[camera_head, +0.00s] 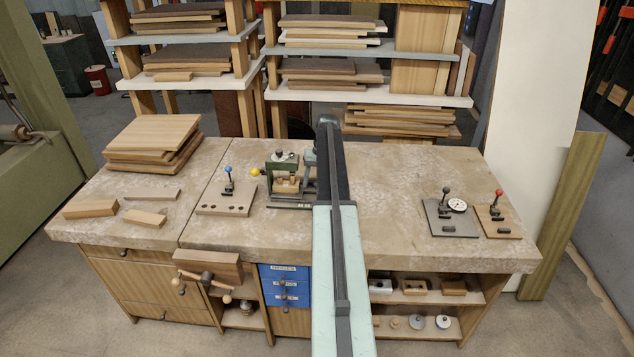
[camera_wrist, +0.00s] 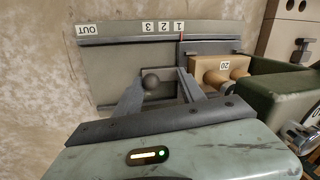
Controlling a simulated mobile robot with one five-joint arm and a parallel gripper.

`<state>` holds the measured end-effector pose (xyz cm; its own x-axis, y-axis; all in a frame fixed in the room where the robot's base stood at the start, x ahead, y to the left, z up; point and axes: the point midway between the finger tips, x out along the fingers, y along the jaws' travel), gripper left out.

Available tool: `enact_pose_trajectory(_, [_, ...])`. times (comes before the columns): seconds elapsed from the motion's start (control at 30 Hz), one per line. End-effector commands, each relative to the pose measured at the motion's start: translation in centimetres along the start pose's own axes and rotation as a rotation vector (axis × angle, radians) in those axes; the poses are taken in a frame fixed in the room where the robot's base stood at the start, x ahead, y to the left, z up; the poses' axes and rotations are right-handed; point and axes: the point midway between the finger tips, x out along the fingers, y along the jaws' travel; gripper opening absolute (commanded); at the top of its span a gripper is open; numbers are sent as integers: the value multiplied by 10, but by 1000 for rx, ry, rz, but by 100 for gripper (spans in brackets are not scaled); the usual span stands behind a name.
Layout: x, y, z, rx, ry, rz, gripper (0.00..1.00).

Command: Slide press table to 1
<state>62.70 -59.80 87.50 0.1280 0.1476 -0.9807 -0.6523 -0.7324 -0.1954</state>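The small green veneer press (camera_head: 280,168) stands on the bench; my arm hides its right side in the head view. In the wrist view its flat grey press table (camera_wrist: 110,75) lies along a scale strip (camera_wrist: 215,28) marked OUT, 3, 2, 1, upside down. A thin red mark (camera_wrist: 181,37) lines up with 1. A dark round knob (camera_wrist: 150,81) sits on the table. My gripper (camera_wrist: 160,77) is open, its fingers on either side of the knob, which is closer to the left finger. Contact cannot be told.
A wooden block marked 20 (camera_wrist: 224,68) and the green press frame (camera_wrist: 285,95) are close on the right of my gripper. On the bench, a board with a blue-knobbed lever (camera_head: 228,185) stands left of the press.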

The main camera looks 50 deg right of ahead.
Motion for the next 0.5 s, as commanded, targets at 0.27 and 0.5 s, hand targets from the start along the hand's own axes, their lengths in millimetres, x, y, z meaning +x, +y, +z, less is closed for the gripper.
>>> enact_pose_trajectory(0.27, [-3,8,0,8,3,3,45])
enact_pose_trajectory(0.5, [-31,8,0,10,4,3,45])
